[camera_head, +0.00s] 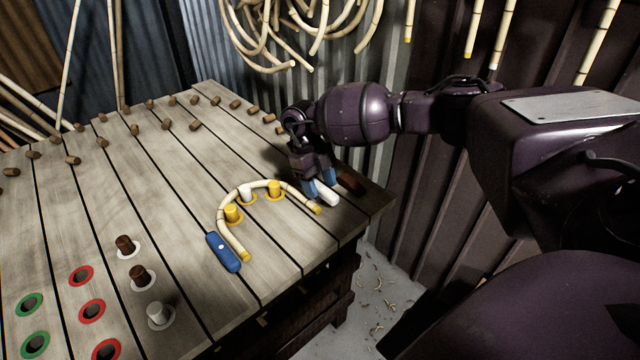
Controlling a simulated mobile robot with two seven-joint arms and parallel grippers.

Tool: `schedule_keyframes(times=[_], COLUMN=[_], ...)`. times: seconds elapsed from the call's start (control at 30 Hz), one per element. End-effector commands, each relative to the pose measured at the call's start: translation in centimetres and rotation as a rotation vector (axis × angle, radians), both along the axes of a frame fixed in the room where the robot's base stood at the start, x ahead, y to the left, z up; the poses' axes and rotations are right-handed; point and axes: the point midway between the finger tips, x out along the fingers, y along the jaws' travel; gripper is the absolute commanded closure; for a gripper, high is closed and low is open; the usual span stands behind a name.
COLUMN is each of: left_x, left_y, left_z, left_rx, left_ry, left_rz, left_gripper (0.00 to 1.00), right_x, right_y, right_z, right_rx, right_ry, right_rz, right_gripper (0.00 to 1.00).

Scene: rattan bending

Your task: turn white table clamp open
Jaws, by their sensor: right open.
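The white table clamp (327,196) lies near the right edge of the wooden table (180,200), close to one yellow-tipped end of a bent rattan cane (222,205). My right gripper (320,184) reaches in from the right. Its blue fingertips are open and point down at the white clamp, right behind it in the picture. I cannot tell whether they touch it. A blue clamp (223,252) lies beside the cane's other end. My left gripper is not in view.
The cane curves around yellow pegs (233,214) and a white peg (246,192). A dark brown clamp (350,181) sits just right of the gripper. Brown pegs (125,245) and red-ringed holes (92,311) are at the left front. Corrugated walls stand behind the table.

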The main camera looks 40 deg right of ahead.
Motion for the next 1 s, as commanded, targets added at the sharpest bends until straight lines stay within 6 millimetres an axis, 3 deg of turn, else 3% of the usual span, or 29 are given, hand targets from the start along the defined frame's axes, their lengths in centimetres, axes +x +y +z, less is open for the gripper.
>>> schedule_keyframes(times=[0.6, 1.0], left_x=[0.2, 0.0], left_y=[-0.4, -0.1], left_z=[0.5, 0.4], left_rx=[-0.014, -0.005], left_ry=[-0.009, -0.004], left_rz=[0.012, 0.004], left_gripper=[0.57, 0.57], right_x=[3.6, 4.1], right_y=[0.3, 0.4], right_z=[8.7, 9.8], right_rx=[0.0, 0.0], right_ry=[-0.003, -0.001], right_rz=[0.0, 0.001], right_gripper=[0.47, 0.47])
